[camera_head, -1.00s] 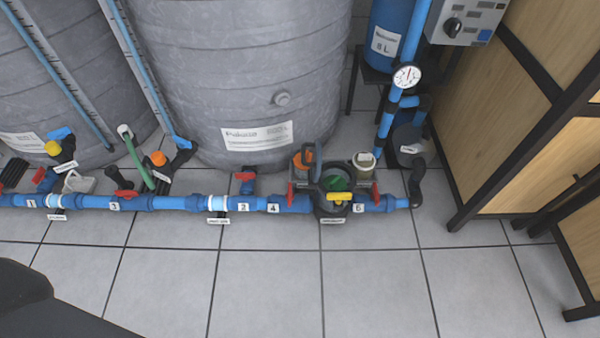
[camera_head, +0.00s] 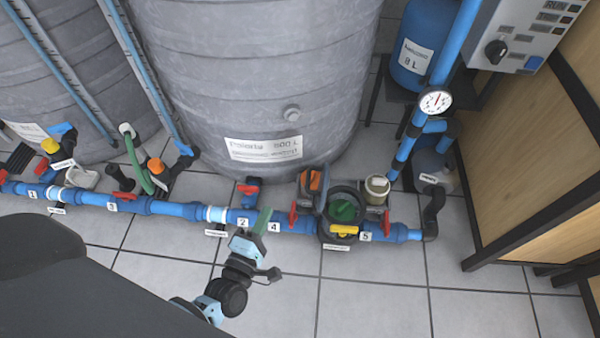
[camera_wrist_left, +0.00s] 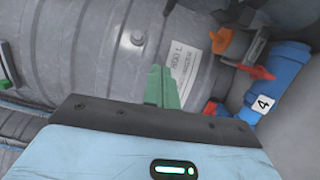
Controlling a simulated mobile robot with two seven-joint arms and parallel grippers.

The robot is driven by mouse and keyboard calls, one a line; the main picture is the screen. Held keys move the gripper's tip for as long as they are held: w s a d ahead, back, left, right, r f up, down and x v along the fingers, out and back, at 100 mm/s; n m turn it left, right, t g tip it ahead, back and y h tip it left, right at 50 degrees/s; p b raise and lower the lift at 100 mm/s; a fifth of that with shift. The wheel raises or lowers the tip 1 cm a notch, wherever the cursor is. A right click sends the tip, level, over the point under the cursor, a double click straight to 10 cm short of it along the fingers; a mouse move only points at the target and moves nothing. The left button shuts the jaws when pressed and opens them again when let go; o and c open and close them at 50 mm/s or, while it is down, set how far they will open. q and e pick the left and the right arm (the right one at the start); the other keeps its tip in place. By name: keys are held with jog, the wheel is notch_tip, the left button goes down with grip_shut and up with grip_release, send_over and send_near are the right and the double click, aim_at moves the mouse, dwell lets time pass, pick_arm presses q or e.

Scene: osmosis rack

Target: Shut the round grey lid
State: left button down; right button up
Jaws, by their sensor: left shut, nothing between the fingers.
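The round grey lid (camera_head: 322,190) appears to stand open, tilted up at the back left of a dark round housing (camera_head: 362,237); it shows nearly edge-on, with orange beside it. The housing's mouth is open, with green inside and a yellow handle at its front. My left gripper (camera_head: 263,220) is left of the housing, near the blue pipe by labels 2 and 4, apart from the lid. Its green fingers also show in the left wrist view (camera_wrist_left: 162,88), shut and empty. I cannot make out the lid clearly in the wrist view. My right gripper is not in view.
The blue pipe (camera_head: 180,209) with red-handled valves runs across in front of large grey tanks (camera_head: 250,70). A pale-capped fitting (camera_head: 377,188) stands right of the housing. A gauge (camera_head: 435,101) and wooden panels (camera_head: 530,150) are at right. Tiled floor in front is clear.

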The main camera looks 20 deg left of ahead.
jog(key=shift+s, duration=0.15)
